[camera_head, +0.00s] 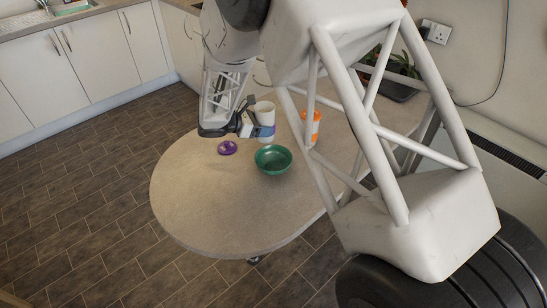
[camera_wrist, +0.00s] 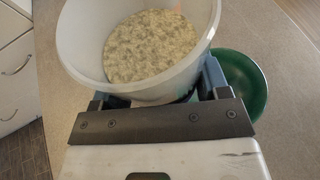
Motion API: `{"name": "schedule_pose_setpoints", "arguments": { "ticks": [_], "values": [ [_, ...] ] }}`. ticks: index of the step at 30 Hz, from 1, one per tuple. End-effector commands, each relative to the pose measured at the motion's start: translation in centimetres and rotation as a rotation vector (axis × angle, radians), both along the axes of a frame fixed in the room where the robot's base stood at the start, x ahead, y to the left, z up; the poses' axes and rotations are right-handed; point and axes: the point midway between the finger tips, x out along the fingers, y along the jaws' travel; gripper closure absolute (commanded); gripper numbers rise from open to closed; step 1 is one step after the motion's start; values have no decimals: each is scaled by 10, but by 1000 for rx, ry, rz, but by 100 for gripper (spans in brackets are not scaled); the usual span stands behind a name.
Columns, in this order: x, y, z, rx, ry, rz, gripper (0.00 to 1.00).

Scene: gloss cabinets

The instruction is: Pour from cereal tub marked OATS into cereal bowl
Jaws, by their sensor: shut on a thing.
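The white cereal tub (camera_head: 265,108) is held above the table and looks about upright. In the wrist view the tub (camera_wrist: 82,50) is open at the top, with pale flaky oats inside. No OATS marking is readable. My gripper (camera_head: 259,131) is shut on the tub; its dark jaws also show in the wrist view (camera_wrist: 155,100). The green cereal bowl (camera_head: 273,161) stands on the table just below and in front of the tub. In the wrist view the bowl (camera_wrist: 250,85) is to the right, partly hidden behind the tub and jaw. Its visible inside looks empty.
A small purple round item (camera_head: 228,148) lies left of the bowl on the rounded table (camera_head: 215,205). An orange and white container (camera_head: 313,124) stands right of the tub, close to my arm. The table's front is clear. A dark planter (camera_head: 395,86) is behind.

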Motion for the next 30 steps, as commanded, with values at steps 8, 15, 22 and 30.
{"name": "schedule_pose_setpoints", "arguments": {
  "ticks": [8, 15, 22, 30],
  "values": [
    [-81, -9, -7, 0, 0, 2, 63],
    [-138, -21, -13, 0, 0, 1, 63],
    [-174, -31, -20, 0, -1, -4, 63],
    [-188, -37, -24, 0, 0, -7, 63]
  ]
}}
